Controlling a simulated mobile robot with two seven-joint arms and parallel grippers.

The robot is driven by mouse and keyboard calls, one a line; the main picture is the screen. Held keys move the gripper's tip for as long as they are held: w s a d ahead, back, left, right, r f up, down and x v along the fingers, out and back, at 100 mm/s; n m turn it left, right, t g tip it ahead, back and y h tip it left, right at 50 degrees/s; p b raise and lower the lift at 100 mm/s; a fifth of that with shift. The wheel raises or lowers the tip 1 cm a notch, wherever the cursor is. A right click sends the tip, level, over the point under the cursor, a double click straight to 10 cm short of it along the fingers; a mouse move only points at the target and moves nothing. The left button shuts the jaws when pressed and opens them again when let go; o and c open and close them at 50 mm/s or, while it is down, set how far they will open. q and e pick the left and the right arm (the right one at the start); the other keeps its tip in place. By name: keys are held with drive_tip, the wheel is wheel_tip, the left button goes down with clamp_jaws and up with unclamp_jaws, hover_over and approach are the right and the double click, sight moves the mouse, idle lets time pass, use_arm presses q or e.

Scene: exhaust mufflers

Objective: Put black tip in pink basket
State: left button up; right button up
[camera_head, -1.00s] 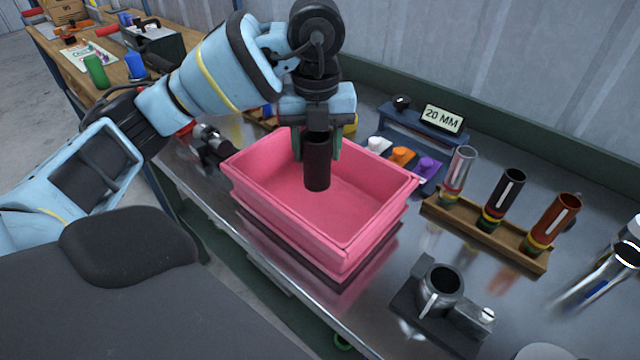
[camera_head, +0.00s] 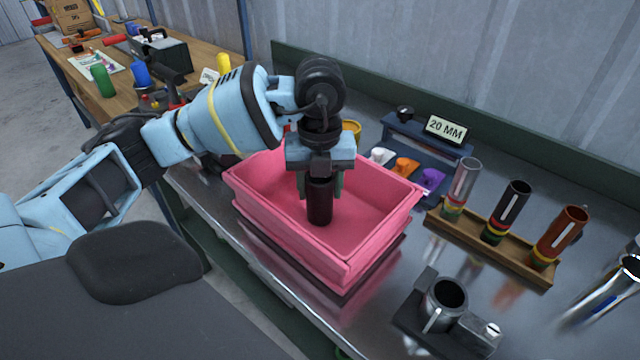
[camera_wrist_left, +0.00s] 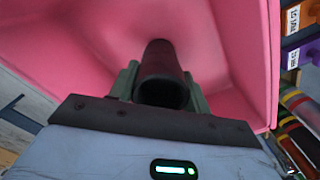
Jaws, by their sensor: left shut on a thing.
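The pink basket (camera_head: 352,268) stands on the metal bench in the middle of the head view. My left gripper (camera_head: 320,188) points down inside the basket's outline and is shut on the black tip (camera_head: 320,205), a dark upright tube. The tip's lower end is below the rim level and close to the basket floor; I cannot tell whether it touches. In the left wrist view the black tip (camera_wrist_left: 163,75) sits between the fingers of the left gripper (camera_wrist_left: 160,88), with the pink basket (camera_wrist_left: 215,35) around it. My right gripper is not in view.
A wooden rack (camera_head: 490,243) with clear, black and brown tubes stands to the right of the basket. A metal clamp fixture (camera_head: 445,305) is at the front right. A blue stand with a "20 MM" sign (camera_head: 446,129) and coloured pieces (camera_head: 405,167) are behind.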

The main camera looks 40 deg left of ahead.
use_arm(q)
drive_tip(key=o, duration=1.1)
drive_tip(key=shift+f, duration=0.15)
drive_tip(key=shift+c, duration=0.2)
wheel_tip(320, 180, up, 12)
drive_tip(key=shift+p, duration=0.9)
drive_tip(key=shift+r, duration=0.2)
